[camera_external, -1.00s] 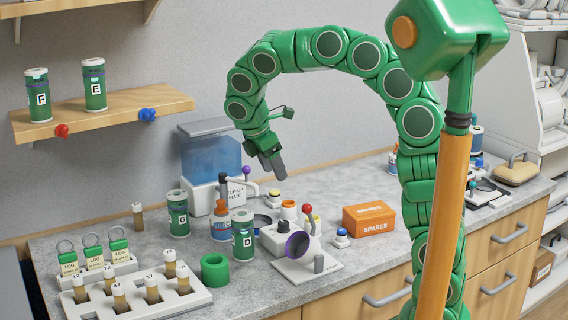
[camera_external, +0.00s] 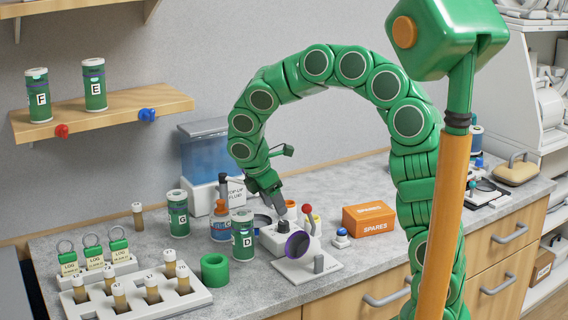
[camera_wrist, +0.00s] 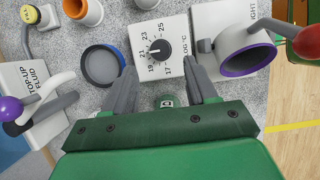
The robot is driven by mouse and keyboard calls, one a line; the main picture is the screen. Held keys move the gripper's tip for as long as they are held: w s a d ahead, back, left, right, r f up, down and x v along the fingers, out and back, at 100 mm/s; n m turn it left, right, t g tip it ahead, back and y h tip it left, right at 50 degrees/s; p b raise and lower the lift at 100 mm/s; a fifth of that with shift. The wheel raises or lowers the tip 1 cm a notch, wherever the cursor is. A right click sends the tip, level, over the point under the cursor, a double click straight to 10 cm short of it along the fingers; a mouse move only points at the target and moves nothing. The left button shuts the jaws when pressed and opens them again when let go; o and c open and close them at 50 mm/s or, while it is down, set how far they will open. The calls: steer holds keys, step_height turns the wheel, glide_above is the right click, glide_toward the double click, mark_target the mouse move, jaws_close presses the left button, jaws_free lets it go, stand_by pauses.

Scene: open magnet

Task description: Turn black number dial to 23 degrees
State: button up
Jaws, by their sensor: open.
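The black number dial (camera_wrist: 158,48) is a round knob on a white box (camera_wrist: 178,22) with a printed scale from 17 to 25 and a °C label. A small light mark on the knob seems to face left, near 21, but it is too small to read surely. In the external view the box (camera_external: 270,243) stands on the counter, and my gripper hides part of its top. My gripper (camera_wrist: 163,82) is open, with one finger low on each side of the dial in the wrist view. The gripper (camera_external: 280,210) is just above the box, pointing down, and holds nothing.
A stand with a purple-rimmed cup (camera_external: 298,245) and a red-knobbed lever (camera_external: 307,209) is right of the box. Green canister D (camera_external: 242,240) is on its left. A blue-rimmed dish (camera_wrist: 101,65) and orange cup (camera_wrist: 88,12) are close by. An orange spares box (camera_external: 369,218) is farther right.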

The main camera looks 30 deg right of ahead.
mark_target(283, 222)
steer(key=x, duration=0.6)
steer(key=shift+d+f, duration=0.15)
steer(key=shift+f, duration=0.1)
steer(key=shift+c, duration=0.5)
steer(key=c, duration=1)
